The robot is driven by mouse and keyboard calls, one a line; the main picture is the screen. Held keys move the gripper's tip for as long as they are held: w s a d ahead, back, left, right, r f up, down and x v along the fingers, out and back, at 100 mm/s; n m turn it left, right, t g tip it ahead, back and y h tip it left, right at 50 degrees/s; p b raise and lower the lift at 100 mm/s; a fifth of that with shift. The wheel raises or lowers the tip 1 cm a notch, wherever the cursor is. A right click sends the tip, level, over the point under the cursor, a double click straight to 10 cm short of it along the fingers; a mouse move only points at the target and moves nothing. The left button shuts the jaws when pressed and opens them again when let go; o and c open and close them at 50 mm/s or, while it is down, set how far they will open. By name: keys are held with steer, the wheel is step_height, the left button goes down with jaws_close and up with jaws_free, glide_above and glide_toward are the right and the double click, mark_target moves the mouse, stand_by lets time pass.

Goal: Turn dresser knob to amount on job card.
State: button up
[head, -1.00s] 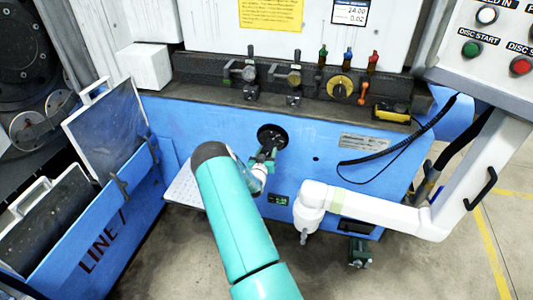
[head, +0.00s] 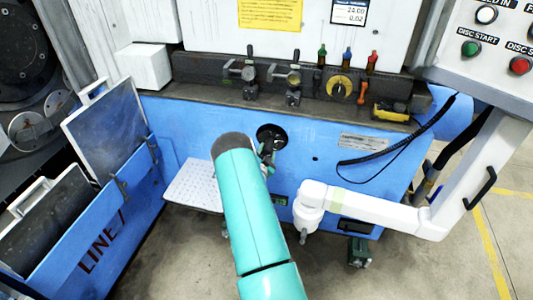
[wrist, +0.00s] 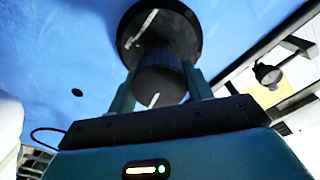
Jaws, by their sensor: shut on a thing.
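The dresser knob is a black ribbed cylinder on a dark round plate (head: 271,136) on the machine's blue front. In the wrist view the knob (wrist: 160,82) sits between both fingers of my gripper (wrist: 160,90), which is shut on it. A white line marks the knob's end, and a pale mark shows on the plate behind it (wrist: 133,35). In the head view my arm hides most of the gripper and knob. The job card (head: 349,11) is at the top, cut off by the frame; it appears to read 24.00 and 0.02.
A small dark readout (head: 279,200) sits below the knob, too small to read. A white jointed arm (head: 370,205) crosses at the right below a control panel (head: 490,50). A perforated tray (head: 190,188) is at the left. Levers and a yellow dial (head: 339,88) line the ledge above.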

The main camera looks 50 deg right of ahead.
steer(key=shift+m, duration=0.4)
steer(key=o, duration=1)
steer(key=shift+c, duration=0.2)
steer(key=v, duration=1.3)
steer(key=shift+s+a, duration=0.2)
steer(key=shift+a, duration=0.15)
